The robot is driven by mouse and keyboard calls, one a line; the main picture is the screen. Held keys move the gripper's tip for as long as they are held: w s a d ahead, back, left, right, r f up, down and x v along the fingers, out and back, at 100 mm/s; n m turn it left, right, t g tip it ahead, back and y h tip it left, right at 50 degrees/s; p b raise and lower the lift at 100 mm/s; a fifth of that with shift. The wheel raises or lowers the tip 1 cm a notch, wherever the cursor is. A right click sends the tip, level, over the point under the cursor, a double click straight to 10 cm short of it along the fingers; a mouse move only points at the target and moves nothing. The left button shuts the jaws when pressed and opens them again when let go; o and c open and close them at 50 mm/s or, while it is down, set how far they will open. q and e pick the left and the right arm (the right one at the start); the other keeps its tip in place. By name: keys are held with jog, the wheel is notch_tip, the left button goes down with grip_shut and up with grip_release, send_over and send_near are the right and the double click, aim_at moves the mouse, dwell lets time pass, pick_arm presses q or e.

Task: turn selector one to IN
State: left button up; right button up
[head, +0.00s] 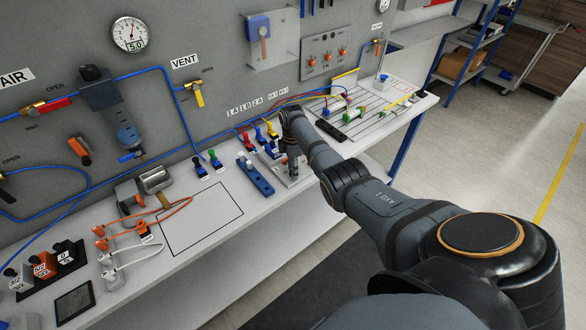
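My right gripper (292,172) points down at the bench, at the end of my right arm, which comes in from the lower right. It is over or against a small light plate (304,174). The arm hides part of this spot, and the fingers are too small to read. I cannot make out a label reading selector one or IN. A grey wall panel (326,40) carries a row of small orange-red knobs (328,56), away from the gripper; its lettering is too small to read. My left gripper is not in view.
A blue bar with white fittings (254,174) lies left of the gripper. Coloured plugs (259,136) stand behind it. A grooved board with cylinders (371,121) is to the right. Blue hoses and valves line the wall.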

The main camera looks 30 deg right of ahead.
jog(key=shift+o, duration=0.3)
jog(key=shift+r, duration=0.1)
notch_tip(320, 180, up, 12)
jog(key=shift+w+d, duration=0.15)
jog(key=shift+w, duration=0.2)
